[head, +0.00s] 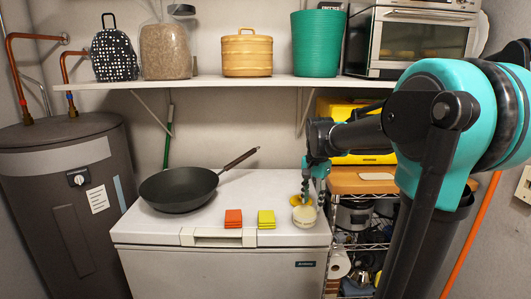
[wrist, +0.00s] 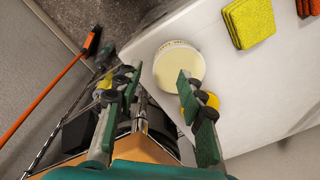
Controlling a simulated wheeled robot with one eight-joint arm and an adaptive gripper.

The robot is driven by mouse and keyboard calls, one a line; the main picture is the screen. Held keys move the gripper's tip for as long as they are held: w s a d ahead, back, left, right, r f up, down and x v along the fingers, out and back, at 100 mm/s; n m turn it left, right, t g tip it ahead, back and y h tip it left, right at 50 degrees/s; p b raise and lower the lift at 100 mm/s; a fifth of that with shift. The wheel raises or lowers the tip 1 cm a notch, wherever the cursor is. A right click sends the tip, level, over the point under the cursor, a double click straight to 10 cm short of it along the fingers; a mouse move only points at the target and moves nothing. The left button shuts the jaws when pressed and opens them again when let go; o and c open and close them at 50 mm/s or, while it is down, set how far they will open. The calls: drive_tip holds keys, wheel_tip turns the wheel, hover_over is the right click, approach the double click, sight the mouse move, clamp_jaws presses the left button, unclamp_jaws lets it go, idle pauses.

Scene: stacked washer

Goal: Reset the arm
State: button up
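My gripper (head: 309,190) hangs from my arm over the right end of the white chest freezer (head: 190,262). In the wrist view my gripper (wrist: 159,76) has its two green-padded fingers spread apart with nothing held between them. A round cream-topped tub (head: 304,215) stands on the freezer lid just below the fingers. It also shows in the wrist view (wrist: 178,62), beyond the fingertips and partly behind the right finger. A small yellow item (head: 296,201) sits beside the tub, partly hidden by a finger.
A black frying pan (head: 178,190), orange sponges (head: 233,218) and yellow sponges (head: 266,218) lie on the freezer. A wire rack (head: 352,236) with a wooden top stands to its right. A shelf (head: 235,82) with baskets and a toaster oven (head: 412,42) runs above. A dark water heater (head: 66,215) stands left.

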drive_tip(key=s+d+f+n+t, duration=0.3)
drive_tip(key=s+f+n, duration=0.5)
drive_tip(key=s+f, duration=0.9)
drive_tip(key=shift+s+n, duration=0.4)
drive_tip(key=shift+s, duration=0.55)
